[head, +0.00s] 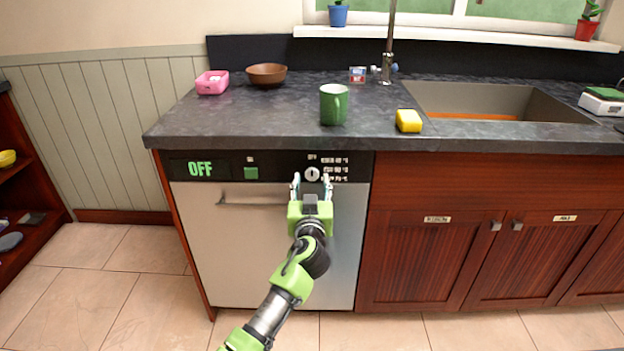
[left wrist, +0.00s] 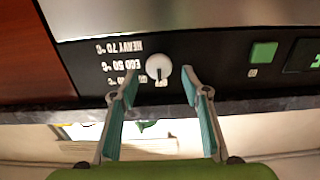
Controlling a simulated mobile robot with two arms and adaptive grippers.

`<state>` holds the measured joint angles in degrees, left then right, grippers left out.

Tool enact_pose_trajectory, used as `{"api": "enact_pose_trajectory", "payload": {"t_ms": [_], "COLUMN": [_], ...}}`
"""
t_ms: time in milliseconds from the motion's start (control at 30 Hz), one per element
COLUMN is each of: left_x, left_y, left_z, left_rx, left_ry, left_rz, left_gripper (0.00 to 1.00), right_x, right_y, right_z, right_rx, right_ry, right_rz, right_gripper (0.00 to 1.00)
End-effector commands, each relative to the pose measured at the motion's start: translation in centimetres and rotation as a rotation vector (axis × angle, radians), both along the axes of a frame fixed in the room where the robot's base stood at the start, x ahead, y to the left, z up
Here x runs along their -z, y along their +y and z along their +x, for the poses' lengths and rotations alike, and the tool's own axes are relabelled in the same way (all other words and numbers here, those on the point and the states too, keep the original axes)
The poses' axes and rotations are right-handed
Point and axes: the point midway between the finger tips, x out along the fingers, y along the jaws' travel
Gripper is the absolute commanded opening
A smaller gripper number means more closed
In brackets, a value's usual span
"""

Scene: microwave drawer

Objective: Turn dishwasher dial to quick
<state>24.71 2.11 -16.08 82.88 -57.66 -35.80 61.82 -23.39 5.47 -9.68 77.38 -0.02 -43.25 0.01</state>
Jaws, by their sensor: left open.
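The dishwasher (head: 260,245) is under the counter, its door shut. Its white round dial (head: 312,174) sits on the black control panel, and the green display (head: 200,168) reads OFF. My left gripper (head: 312,182) is in front of the dial, open, with one finger on each side of it. In the left wrist view, which is upside down, the dial (left wrist: 158,67) shows between the open fingertips of the gripper (left wrist: 160,82). Its dark mark points to the label at the panel's top edge. Program labels (left wrist: 123,65) include ECO and HEAVY; I cannot read a quick label. Contact with the dial is unclear.
A green button (head: 251,173) and a bar handle (head: 250,201) are left of the dial. The floor (head: 90,275) at left is clear.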

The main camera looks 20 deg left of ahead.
Motion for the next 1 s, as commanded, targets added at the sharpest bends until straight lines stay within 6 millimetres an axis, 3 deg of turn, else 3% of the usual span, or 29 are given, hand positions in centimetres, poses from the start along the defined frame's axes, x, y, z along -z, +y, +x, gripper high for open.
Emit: {"api": "enact_pose_trajectory", "payload": {"t_ms": [200,567,700,1000], "left_x": [0.0,0.1,0.1,0.1], "left_y": [0.4,0.5,0.5,0.5], "left_z": [1.8,2.1,2.1,2.1], "left_rx": [0.002,0.002,0.002,0.002], "left_ry": [0.000,0.001,0.001,0.005], "left_rz": [0.000,0.000,0.000,0.012], "left_gripper": [0.43,0.43,0.06,0.06], "right_x": [-0.3,-0.5,-0.4,-0.3], "right_y": [0.0,0.0,0.0,0.0], "right_z": [0.4,0.3,-0.1,-0.2], "right_rx": [0.000,0.002,0.002,0.002], "right_ry": [-0.003,-0.004,0.003,0.006], "right_rz": [0.000,0.000,0.000,-0.001], "right_gripper": [0.14,0.14,0.14,0.14]}}
